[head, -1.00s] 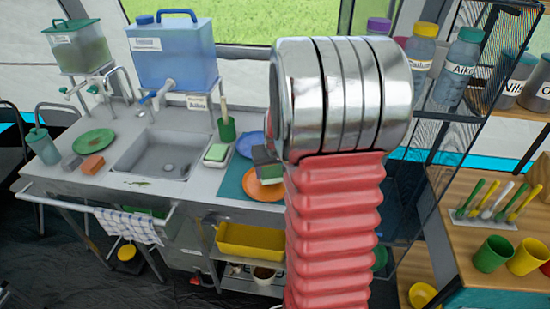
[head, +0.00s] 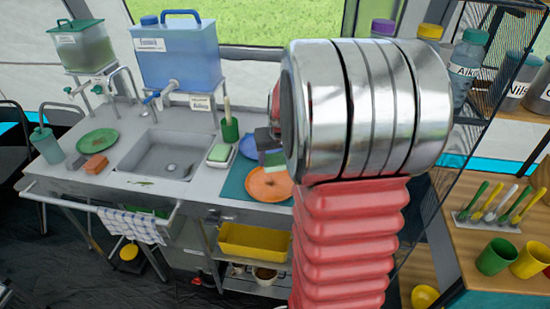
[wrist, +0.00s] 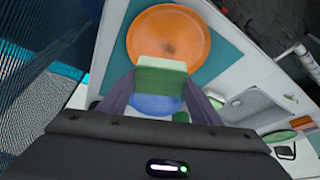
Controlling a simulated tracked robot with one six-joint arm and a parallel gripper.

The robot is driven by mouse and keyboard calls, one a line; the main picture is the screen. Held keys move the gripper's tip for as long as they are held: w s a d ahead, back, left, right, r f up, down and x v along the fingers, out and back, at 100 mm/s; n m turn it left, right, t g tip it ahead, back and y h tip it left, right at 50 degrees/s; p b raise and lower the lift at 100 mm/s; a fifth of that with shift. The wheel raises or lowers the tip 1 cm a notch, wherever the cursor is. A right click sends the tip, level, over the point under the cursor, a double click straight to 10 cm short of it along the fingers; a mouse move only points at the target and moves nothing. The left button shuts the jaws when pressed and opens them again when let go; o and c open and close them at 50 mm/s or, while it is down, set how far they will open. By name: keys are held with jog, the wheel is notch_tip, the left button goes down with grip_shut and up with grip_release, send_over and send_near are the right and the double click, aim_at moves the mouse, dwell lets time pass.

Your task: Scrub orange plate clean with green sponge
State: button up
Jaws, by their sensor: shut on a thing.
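The orange plate (head: 268,187) lies on a teal mat at the right end of the counter. In the wrist view the plate (wrist: 150,35) has a dark smudge near its middle. My gripper (wrist: 160,88) is shut on the green sponge (wrist: 160,80), with a grey finger on each side. In the head view the sponge (head: 273,159) is over the far rim of the plate; I cannot tell whether it touches. Most of my gripper is hidden there behind my arm.
A blue plate (head: 247,147) lies behind the orange one. A green and white block (head: 219,153), a green cup with a brush (head: 229,130) and the sink (head: 160,158) are to the left. A green plate (head: 97,141) is at the far left. A black mesh shelf stands right.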

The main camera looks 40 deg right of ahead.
jog(key=shift+w, duration=0.1)
jog(key=w+a+f+n, duration=0.2)
jog(key=w+a, duration=0.1)
jog(key=a, duration=0.7)
jog(key=w+a+f+n+y, duration=0.1)
jog(key=w+a+f, duration=0.1)
jog(key=a, duration=0.8)
jog(key=w+a+f+n+y, duration=0.1)
jog(key=w+a, duration=0.3)
jog(key=a, duration=0.6)
jog(key=shift+w+f+n, duration=0.2)
jog(key=shift+f+n, duration=0.3)
jog(key=shift+n, duration=0.3)
jog(key=shift+s, duration=0.15)
